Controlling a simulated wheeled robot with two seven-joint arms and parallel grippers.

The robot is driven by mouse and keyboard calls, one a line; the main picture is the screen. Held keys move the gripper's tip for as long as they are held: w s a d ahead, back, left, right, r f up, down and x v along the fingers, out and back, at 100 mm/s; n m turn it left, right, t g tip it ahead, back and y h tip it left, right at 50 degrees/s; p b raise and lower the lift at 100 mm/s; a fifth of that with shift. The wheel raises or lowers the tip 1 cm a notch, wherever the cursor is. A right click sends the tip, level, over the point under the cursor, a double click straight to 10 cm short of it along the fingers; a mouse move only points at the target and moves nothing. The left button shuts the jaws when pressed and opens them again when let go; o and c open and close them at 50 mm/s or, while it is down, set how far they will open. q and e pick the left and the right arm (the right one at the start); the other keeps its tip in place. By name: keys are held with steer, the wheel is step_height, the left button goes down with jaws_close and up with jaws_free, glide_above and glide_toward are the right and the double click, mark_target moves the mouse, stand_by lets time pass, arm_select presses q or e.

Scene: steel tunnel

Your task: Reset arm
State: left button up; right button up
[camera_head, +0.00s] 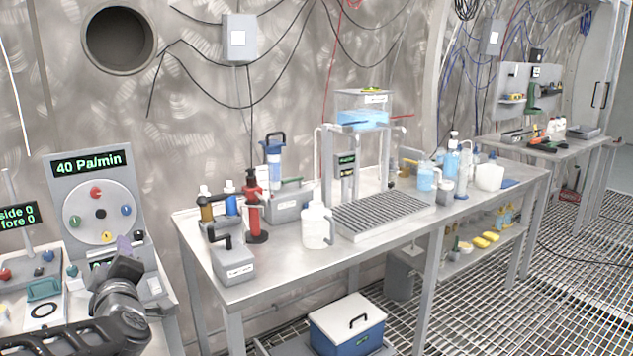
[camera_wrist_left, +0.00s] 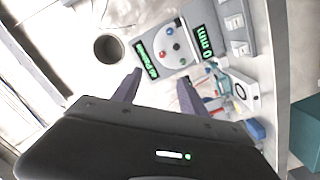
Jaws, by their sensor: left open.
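My left arm comes in at the lower left of the head view. Its gripper (camera_head: 130,247) is in front of the lower part of the grey control panel (camera_head: 93,170) with the "40 Pa/min" display. In the left wrist view the two purple-grey fingers (camera_wrist_left: 157,91) stand wide apart with nothing between them. The panel (camera_wrist_left: 172,45) shows beyond the fingertips, apart from them, turned on its side. The gripper hides part of the panel's lower display in the head view. My right gripper is in neither view.
A steel bench (camera_head: 280,268) to the right carries bottles, a white jug (camera_head: 317,226) and a grated tray (camera_head: 385,216). A blue-and-white cooler (camera_head: 347,325) stands below it. Another table (camera_head: 560,152) is farther back. Metal grating floor (camera_head: 570,285) at the right is largely clear.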

arm_select(q)
steer(key=w+d+f+m+g+h+p, duration=0.1)
steer(key=w+d+f+m+h+p, duration=0.15)
steer(key=d+f+m+h, duration=0.75)
steer(key=s+d+f+g+p, duration=0.1)
steer(key=s+d+f+g, duration=0.15)
steer(key=d+f, duration=0.45)
steer(key=s+d+f+g+p, duration=0.1)
steer(key=s+d+f+g, duration=0.2)
steer(key=f, duration=0.9)
steer(key=s+d+f+m+g+h+p, duration=0.1)
steer(key=s+d+f, duration=0.3)
steer(key=s, duration=0.5)
steer(key=s+d+f+m+g+h+p, duration=0.1)
steer(key=s+d+f+m+g+p, duration=0.1)
steer(key=s, duration=0.7)
steer(key=s+d+f+m+g+h+p, duration=0.2)
steer(key=s+d+f+g+p, duration=0.2)
steer(key=s+d+f, duration=0.4)
steer(key=shift+s+d+g, duration=0.35)
steer(key=shift+s+d, duration=0.1)
steer(key=shift+s, duration=0.3)
